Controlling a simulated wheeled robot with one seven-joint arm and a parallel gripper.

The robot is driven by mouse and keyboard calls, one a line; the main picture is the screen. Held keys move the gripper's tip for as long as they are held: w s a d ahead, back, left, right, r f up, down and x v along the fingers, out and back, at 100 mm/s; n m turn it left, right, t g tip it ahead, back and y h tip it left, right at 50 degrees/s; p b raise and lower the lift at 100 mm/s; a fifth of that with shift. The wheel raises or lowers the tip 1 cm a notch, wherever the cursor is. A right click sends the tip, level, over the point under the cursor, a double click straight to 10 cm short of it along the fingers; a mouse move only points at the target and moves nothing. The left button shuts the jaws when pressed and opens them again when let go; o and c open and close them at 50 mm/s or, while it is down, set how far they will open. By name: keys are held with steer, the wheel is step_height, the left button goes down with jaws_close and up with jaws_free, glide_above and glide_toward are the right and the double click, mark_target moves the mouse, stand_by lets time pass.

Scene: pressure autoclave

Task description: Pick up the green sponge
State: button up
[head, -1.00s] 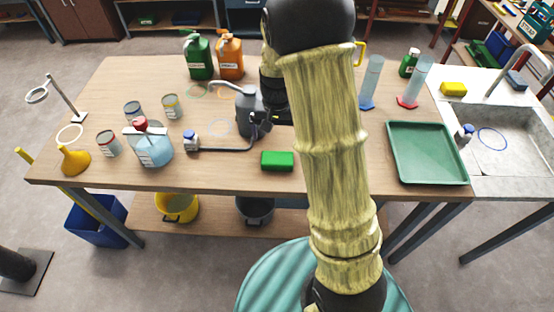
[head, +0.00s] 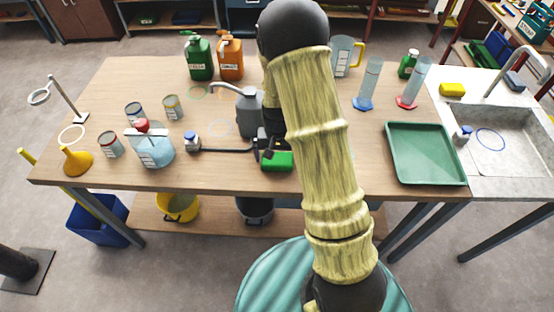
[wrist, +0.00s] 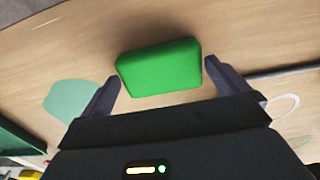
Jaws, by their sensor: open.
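The green sponge (head: 277,163) lies on the wooden table near its front edge, partly hidden by my gripper in the head view. In the wrist view the sponge (wrist: 160,68) sits ahead of my open gripper (wrist: 163,84), roughly centred between the two dark fingers. The fingers stand apart on either side of the sponge's near end. I cannot tell whether either finger touches it. In the head view my gripper (head: 266,149) is just above and left of the sponge, largely dark against it.
A grey pump can (head: 248,112) stands behind my gripper. A clear bottle with a red cap (head: 154,150) is to the left. A green tray (head: 428,153) lies to the right, beside the sink (head: 492,145). The table's front edge is close to the sponge.

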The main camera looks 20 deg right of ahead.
mark_target(277, 158)
steer(key=shift+f, duration=0.85)
steer(key=c, duration=0.7)
steer(key=shift+r, duration=0.1)
step_height(277, 158, up, 10)
steer(key=shift+b, duration=0.45)
